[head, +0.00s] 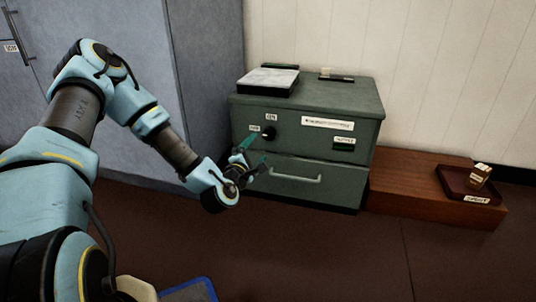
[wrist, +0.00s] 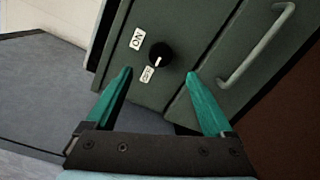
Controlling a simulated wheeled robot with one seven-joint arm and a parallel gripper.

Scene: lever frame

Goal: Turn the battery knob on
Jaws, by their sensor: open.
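The black round battery knob (head: 268,132) is on the upper front of a green cabinet (head: 300,111). In the wrist view the knob (wrist: 161,54) has a white mark that appears to point towards the OFF label (wrist: 147,75). My gripper (head: 254,152) is open and empty in front of the cabinet. In the wrist view its teal fingertips (wrist: 159,73) are spread to either side of the knob's line, with the knob beyond them. I see no contact.
A drawer handle (head: 296,178) is below the knob. A white-topped box (head: 268,79) sits on the cabinet. A low wooden platform (head: 407,177) at right carries a dark tray (head: 451,187). A grey cabinet (head: 205,75) stands at left. The floor in front is open.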

